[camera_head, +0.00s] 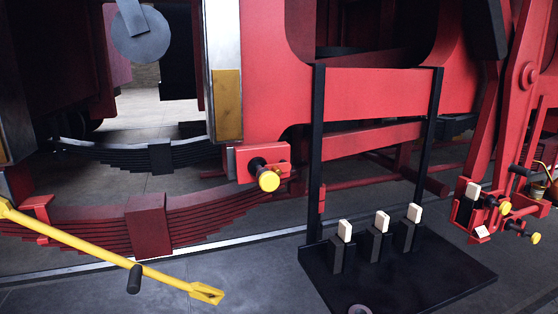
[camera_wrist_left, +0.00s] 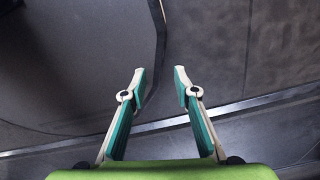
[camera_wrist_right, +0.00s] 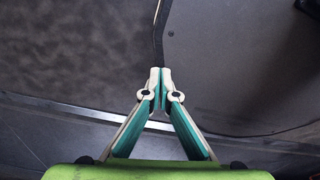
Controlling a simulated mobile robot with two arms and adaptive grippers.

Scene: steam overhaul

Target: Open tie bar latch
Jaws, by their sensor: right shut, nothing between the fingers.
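I cannot tell for sure which part is the tie bar latch. A red block with a black collar and yellow knob (camera_head: 268,180) is on the locomotive's side, near the middle of the head view. A red bracket (camera_head: 470,211) with several yellow knobs is at the right, below a red upright lever. A long yellow bar (camera_head: 95,243) with a black grip slants across the lower left. My left gripper (camera_wrist_left: 158,72) is open and empty over the floor. My right gripper (camera_wrist_right: 160,73) is shut and empty over the floor. Neither gripper shows in the head view.
A black stand (camera_head: 400,278) with two tall posts holds dark blocks with pale tops on its base. A red leaf spring (camera_head: 200,213) runs low along the left; a dark spring (camera_head: 115,153) lies behind. Bare floor (camera_head: 250,275) shows between the yellow bar and stand.

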